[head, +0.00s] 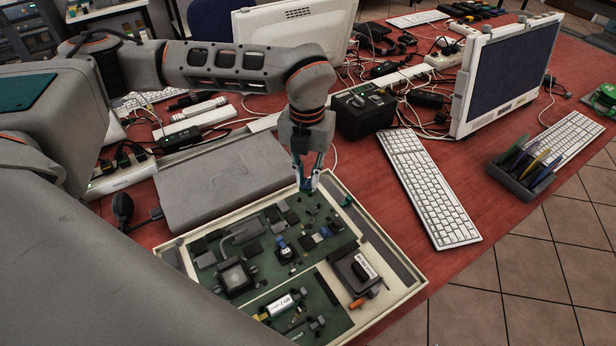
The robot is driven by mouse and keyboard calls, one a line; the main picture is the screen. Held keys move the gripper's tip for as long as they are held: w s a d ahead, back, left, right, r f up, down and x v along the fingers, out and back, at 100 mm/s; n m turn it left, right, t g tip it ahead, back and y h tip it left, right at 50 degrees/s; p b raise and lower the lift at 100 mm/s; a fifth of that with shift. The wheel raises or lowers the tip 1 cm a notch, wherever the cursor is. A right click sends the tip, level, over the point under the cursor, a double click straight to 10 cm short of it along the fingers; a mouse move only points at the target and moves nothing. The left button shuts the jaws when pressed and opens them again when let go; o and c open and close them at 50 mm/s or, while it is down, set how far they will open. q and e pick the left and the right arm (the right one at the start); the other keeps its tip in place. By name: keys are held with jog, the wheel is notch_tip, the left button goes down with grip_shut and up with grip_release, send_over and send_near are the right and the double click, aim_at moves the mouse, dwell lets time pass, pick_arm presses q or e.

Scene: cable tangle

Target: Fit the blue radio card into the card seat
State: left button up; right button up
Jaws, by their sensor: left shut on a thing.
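My left gripper (308,172) points down over the back edge of the open computer tray. It is shut on a small blue piece at its fingertips, which I take to be the blue radio card (307,186). The fingers hide most of the card. The green circuit board (262,268) lies below in the cream tray (408,292). I cannot make out for certain which part of the board is the card seat. My right gripper is not in view.
A grey flat panel (222,187) lies behind the tray. A white keyboard (428,188), a monitor (508,75), a black box (364,110) and a pen holder (526,178) stand nearby. Cables and power strips crowd the back.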

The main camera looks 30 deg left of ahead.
aim_at(308, 203)
pick_arm(q)
jog(key=n, duration=0.4)
jog(key=shift+w+f, duration=0.1)
jog(key=shift+f, duration=0.2)
jog(key=n, duration=0.5)
jog(key=shift+w+f+n, duration=0.1)
jog(key=shift+f+n, duration=0.2)
jog(key=shift+f, duration=0.05)
jog(key=shift+f+b, duration=1.1)
jog(key=shift+f, duration=1.15)
jog(key=shift+f, duration=0.15)
jog(key=shift+f, duration=0.55)
jog(key=o, duration=0.9)
